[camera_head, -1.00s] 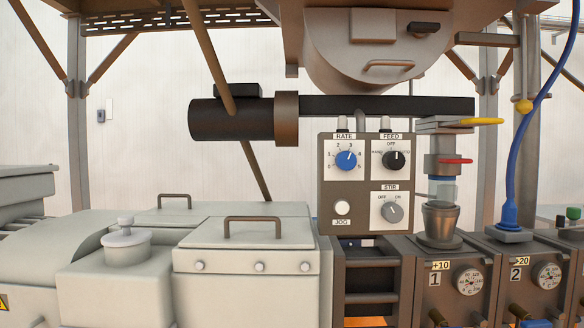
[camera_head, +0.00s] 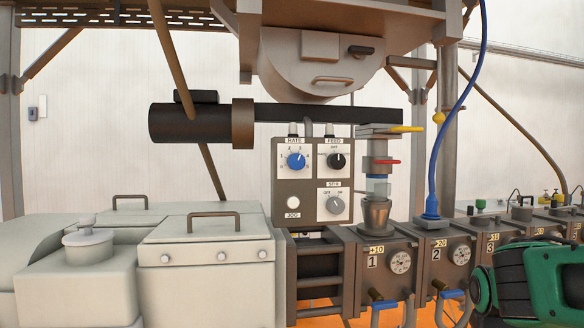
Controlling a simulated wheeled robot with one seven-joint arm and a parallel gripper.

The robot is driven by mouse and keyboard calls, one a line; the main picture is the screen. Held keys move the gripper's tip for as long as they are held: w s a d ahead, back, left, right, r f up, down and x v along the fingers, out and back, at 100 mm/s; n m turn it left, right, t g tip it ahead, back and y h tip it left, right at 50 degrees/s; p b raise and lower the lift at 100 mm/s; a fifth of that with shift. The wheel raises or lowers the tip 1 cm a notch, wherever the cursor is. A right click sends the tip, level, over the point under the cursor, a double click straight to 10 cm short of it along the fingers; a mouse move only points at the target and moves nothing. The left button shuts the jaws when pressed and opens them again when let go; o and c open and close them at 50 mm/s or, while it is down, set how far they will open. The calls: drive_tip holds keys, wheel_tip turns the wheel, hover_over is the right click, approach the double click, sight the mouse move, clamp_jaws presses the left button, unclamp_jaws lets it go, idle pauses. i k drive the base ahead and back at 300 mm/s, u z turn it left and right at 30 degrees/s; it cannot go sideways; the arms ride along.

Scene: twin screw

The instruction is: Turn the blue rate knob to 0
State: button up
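The blue rate knob (camera_head: 297,161) sits on a white dial plate marked RATE, at the upper left of the brown control box (camera_head: 291,187). Its white pointer mark seems to point up and to the right; the small numbers around it are hard to read. The black FEED knob (camera_head: 337,161) is to its right, the grey STIR knob (camera_head: 335,205) below right, and the white JOG button (camera_head: 293,203) below.
Pale machine housings with handled lids (camera_head: 208,242) stand below left of the box. A metal cup (camera_head: 376,214) and valve stack with a yellow lever (camera_head: 405,129) stand close to its right. Numbered barrel units with gauges (camera_head: 401,262) run right. A blue hose (camera_head: 458,112) hangs there.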

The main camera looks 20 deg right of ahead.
sight(297, 162)
drive_tip(key=z, duration=0.65)
drive_tip(key=k, duration=1.4)
drive_tip(key=u, duration=0.45)
drive_tip(key=i, duration=1)
